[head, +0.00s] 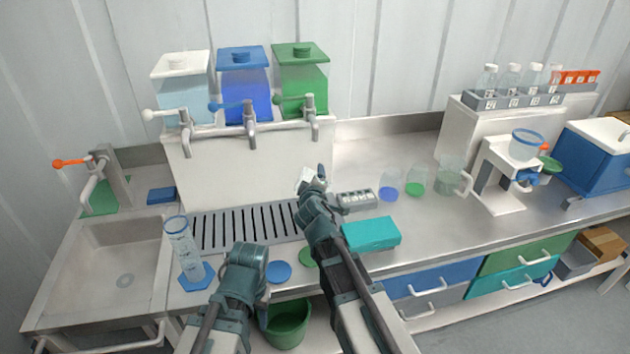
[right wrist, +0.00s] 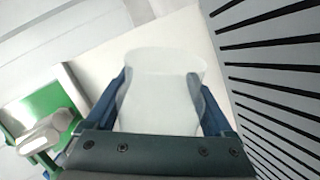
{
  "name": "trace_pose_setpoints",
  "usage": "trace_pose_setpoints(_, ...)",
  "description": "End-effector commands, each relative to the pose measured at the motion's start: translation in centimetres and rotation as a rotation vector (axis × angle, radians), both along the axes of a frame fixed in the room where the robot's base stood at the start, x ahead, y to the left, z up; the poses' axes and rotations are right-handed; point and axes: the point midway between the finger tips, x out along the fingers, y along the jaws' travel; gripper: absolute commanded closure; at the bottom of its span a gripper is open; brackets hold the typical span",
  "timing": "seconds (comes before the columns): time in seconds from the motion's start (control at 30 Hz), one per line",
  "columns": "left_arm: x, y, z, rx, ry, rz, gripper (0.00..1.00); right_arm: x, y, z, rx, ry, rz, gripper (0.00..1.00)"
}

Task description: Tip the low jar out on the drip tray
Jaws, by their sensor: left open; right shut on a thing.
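The low jar (right wrist: 160,92) is pale and translucent and sits between the fingers of my right gripper (right wrist: 163,100) in the right wrist view. In the head view the jar is a small, whitish shape (head: 306,180) at the tip of my right gripper (head: 315,187), above the back right end of the drip tray (head: 205,232). The jar looks tilted there; its contents cannot be made out. The tray's dark slats (right wrist: 268,75) fill the right of the wrist view. My left gripper (head: 250,258) is open, low in front of the tray, its fingers mostly hidden.
Three tap dispensers, white (head: 182,85), blue (head: 245,85) and green (head: 302,82), stand behind the tray. A tall cylinder (head: 182,245) stands left. A teal box (head: 371,233), a grey block (head: 355,198) and several glass vessels are right. The sink (head: 110,262) is far left.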

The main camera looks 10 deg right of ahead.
Motion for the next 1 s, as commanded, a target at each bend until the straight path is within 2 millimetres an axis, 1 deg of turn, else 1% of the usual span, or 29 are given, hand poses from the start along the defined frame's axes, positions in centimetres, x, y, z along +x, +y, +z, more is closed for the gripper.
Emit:
trace_pose_setpoints(0.1, 0.0, 0.0, 0.0, 0.000, 0.000, 0.000, 0.49, 0.2, 0.3, -0.2, -0.067, 0.025, 0.001, 0.74)
trace_pose_setpoints(0.27, 0.0, 0.0, -0.1, 0.000, 0.000, 0.000, 0.49, 0.2, 0.4, -0.4, -0.106, 0.039, 0.000, 0.74)
trace_pose_setpoints(0.37, 0.0, 0.0, -0.5, 0.000, 0.000, 0.000, 0.49, 0.4, 0.8, -1.0, -0.213, 0.078, 0.002, 0.74)
trace_pose_setpoints(0.47, 0.0, 0.0, -1.5, 0.000, 0.000, 0.000, 0.49, 0.6, 1.3, -2.1, -0.394, 0.143, 0.004, 0.74)
trace_pose_setpoints(0.6, 0.0, 0.0, -3.7, 0.000, 0.000, 0.000, 0.49, 0.7, 1.4, -4.0, -0.693, 0.253, 0.002, 0.74)
trace_pose_setpoints(0.73, 0.0, 0.0, -5.9, 0.000, 0.000, 0.000, 0.49, 0.6, 1.2, -5.4, -0.957, 0.349, 0.000, 0.74)
trace_pose_setpoints(0.77, 0.0, 0.0, -5.0, 0.000, 0.000, 0.000, 0.49, 0.5, 1.0, -4.1, -1.015, 0.371, -0.001, 0.74)
trace_pose_setpoints(0.8, 0.0, 0.0, -4.9, 0.000, 0.000, 0.000, 0.49, 0.4, 0.8, -3.6, -1.092, 0.399, -0.002, 0.74)
trace_pose_setpoints(1.0, 0.0, 0.0, -6.6, 0.000, 0.000, -0.001, 0.49, -0.1, -0.2, -3.1, -1.454, 0.531, -0.002, 0.74)
